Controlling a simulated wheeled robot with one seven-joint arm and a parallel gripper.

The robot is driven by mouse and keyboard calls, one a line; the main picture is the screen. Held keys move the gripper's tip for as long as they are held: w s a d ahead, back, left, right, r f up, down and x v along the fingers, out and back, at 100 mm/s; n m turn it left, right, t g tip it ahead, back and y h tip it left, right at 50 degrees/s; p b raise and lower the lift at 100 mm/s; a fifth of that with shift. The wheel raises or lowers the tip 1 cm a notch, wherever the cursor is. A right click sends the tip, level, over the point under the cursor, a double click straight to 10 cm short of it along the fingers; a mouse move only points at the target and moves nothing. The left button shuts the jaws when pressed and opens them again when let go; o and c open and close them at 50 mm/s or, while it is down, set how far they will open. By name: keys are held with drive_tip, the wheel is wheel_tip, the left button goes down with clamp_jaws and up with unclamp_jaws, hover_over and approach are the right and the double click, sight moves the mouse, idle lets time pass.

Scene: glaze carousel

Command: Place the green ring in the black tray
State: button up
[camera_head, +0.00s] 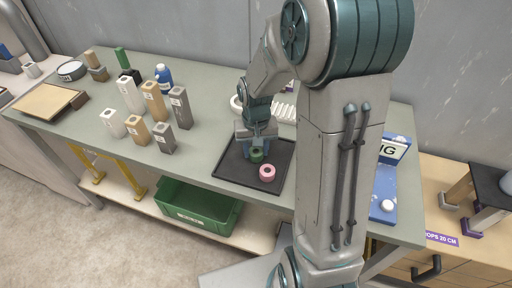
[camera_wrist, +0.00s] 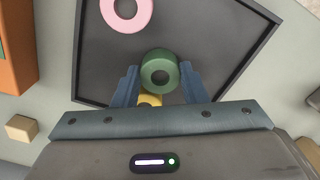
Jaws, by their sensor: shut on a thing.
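The green ring (camera_head: 256,156) is between the fingers of my gripper (camera_head: 257,152), over the black tray (camera_head: 230,171). In the wrist view the green ring (camera_wrist: 160,68) sits between the two blue fingertips of my gripper (camera_wrist: 159,82), its hole facing the camera, with the dark tray floor (camera_wrist: 222,45) behind it. I cannot tell whether it touches the tray floor. A pink ring (camera_head: 267,173) lies in the tray near its front right; it also shows in the wrist view (camera_wrist: 127,12). A small yellow piece (camera_wrist: 149,100) is partly hidden by the green ring.
Several upright white, tan and grey blocks (camera_head: 154,100) and a blue bottle (camera_head: 164,76) stand left of the tray. A white ribbed thing (camera_head: 284,112) lies behind it. A blue stand (camera_head: 383,190) is at the right. A green crate (camera_head: 197,208) sits below the table.

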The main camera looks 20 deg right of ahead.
sight(256, 151)
drive_tip(key=shift+f, duration=0.2)
drive_tip(key=o, duration=1)
drive_tip(key=shift+r, duration=0.15)
wheel_tip(256, 151, up, 12)
drive_tip(key=shift+s+a+r+n+t, duration=0.15)
drive_tip(key=shift+s+r+n+t, duration=0.2)
drive_tip(key=shift+s, duration=2.05)
drive_tip(key=shift+s+a+r+n+t, duration=0.2)
drive_tip(key=shift+s+r+t, duration=0.3)
drive_tip(key=shift+s, duration=1.9)
drive_tip(key=shift+s+a+r+n+t, duration=0.2)
drive_tip(key=shift+s+t, duration=0.35)
drive_tip(key=shift+s, duration=1.85)
